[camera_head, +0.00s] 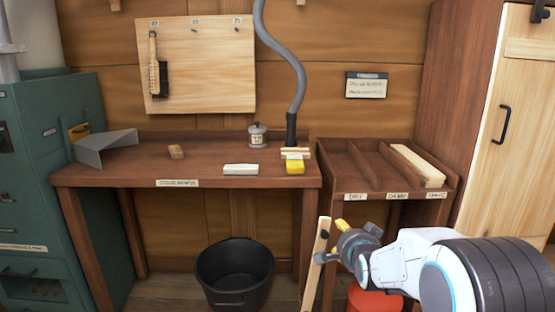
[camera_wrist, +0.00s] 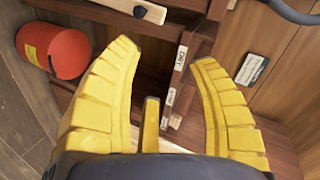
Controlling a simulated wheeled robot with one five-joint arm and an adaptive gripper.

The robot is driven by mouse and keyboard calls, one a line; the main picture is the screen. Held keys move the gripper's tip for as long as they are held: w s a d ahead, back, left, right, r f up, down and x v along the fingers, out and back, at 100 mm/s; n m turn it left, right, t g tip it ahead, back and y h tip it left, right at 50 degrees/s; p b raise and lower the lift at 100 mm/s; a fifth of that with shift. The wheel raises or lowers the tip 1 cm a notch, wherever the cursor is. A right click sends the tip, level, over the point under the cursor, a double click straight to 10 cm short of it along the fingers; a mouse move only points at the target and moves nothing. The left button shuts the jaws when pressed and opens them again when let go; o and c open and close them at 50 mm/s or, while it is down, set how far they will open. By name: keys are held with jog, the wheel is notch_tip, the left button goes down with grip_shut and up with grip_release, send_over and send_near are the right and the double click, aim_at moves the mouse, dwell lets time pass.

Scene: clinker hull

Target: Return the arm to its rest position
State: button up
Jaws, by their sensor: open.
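My arm reaches in from the lower right in the head view, in front of the divided rack. My gripper (camera_head: 345,230) points left, and a yellow finger shows there. A pale wooden plank (camera_head: 314,268) stands tilted just left of my gripper in the head view. Its end also shows at the top of the wrist view (camera_wrist: 152,12), beyond the fingers; I cannot tell how it is supported.
A cabinet (camera_head: 515,110) stands right.

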jog(key=s+r+n+g+p, duration=0.3)
jog(key=s+r+p, duration=0.4)
jog(key=s, duration=0.5)
jog(key=s+r+n+g+p, duration=0.3)
jog(key=s+r+n+p, duration=0.2)
jog(key=s, duration=0.8)
jog(key=s+r+n+g+p, duration=0.4)
jog(key=s+r+p, duration=0.6)
jog(key=s, duration=0.3)
jog(key=shift+s+a+n+p, duration=0.15)
jog(key=shift+s+n+p, duration=0.1)
jog(key=shift+n+p, duration=0.45)
